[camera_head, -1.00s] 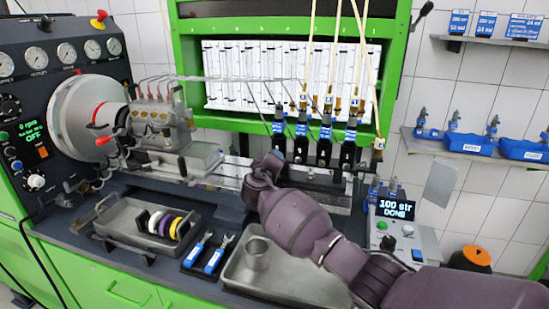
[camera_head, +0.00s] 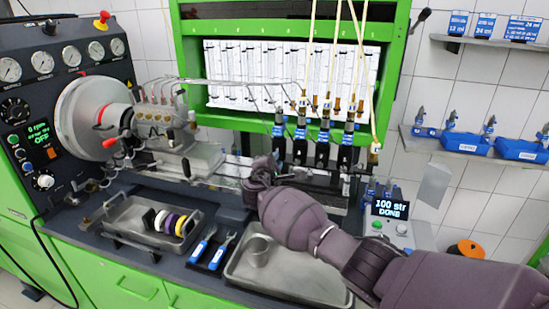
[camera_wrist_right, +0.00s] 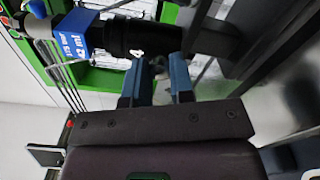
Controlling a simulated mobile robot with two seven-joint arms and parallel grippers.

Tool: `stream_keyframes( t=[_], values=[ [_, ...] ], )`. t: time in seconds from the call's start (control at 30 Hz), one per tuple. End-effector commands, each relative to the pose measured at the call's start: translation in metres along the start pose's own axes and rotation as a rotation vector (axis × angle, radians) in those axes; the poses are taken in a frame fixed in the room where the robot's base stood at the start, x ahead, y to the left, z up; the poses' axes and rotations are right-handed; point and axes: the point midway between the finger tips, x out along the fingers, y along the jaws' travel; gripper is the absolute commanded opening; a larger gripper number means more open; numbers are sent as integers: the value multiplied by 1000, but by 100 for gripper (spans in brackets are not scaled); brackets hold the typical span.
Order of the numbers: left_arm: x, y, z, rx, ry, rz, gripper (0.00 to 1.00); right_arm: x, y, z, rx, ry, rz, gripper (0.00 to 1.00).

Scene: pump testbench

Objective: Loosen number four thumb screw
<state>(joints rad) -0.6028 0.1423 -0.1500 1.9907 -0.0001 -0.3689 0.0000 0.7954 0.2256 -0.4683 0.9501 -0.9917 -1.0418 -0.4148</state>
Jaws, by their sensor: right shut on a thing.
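The black holder marked 4 (camera_wrist_right: 118,37), with a blue label (camera_wrist_right: 78,33) on it, lies across the top left of the right wrist view. My right gripper (camera_wrist_right: 159,68) has its two blue fingers up against the side of this holder, just by the 4. The fingers are shut on the thumb screw, which is mostly hidden between the fingertips. In the head view my right gripper (camera_head: 258,170) is at the leftmost of the black holders (camera_head: 279,147), seen from behind, with its fingertips hidden. My left gripper is not in view.
More black holders with blue labels (camera_head: 322,154) stand close to the right. Thin metal pipes (camera_head: 235,82) run above to the pump (camera_head: 160,120). A metal tray (camera_head: 290,281) with a cup (camera_head: 258,250) lies below my right arm. A control box (camera_head: 392,209) reads "100 str DONE".

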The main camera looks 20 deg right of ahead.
Motion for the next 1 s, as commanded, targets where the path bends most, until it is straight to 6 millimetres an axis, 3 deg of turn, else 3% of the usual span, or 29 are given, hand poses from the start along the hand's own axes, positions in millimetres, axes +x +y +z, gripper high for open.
stream_keyframes(
  t=[0.13,0.5,1.0],
  values=[
    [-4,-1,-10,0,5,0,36,0,2,0,-124,-1,0,0],
    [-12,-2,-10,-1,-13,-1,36,0,1,0,-340,-5,-2,0],
    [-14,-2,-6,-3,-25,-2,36,-1,0,-1,-404,-6,-2,0]
  ],
)
